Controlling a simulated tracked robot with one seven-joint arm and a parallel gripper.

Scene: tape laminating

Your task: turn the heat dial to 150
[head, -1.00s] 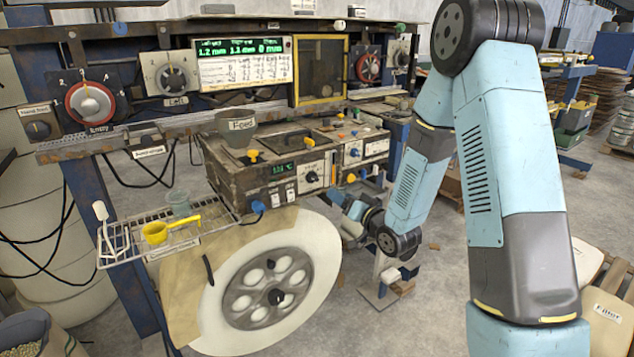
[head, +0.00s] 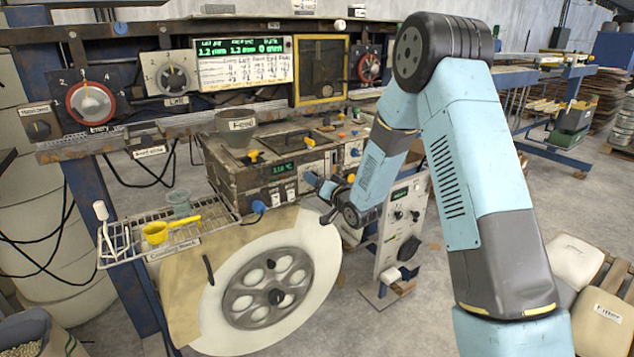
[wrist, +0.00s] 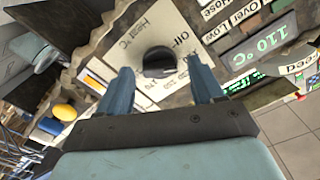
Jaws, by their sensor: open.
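The heat dial (wrist: 159,61) is a round black knob on a white plate marked "Heat °C" and "Off" in the wrist view. Next to it a green display (wrist: 258,50) reads 110 °C; the display also shows on the box front in the head view (head: 284,169). My gripper (wrist: 160,78) is open, its two blue fingers on either side of the knob in the picture. The knob lies between and beyond the fingertips; I cannot tell whether they touch it. In the head view my gripper (head: 318,184) is at the right part of the box front and hides the dial.
A feed hopper (head: 237,128) stands on the box. Below is a large spoked wheel (head: 268,288).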

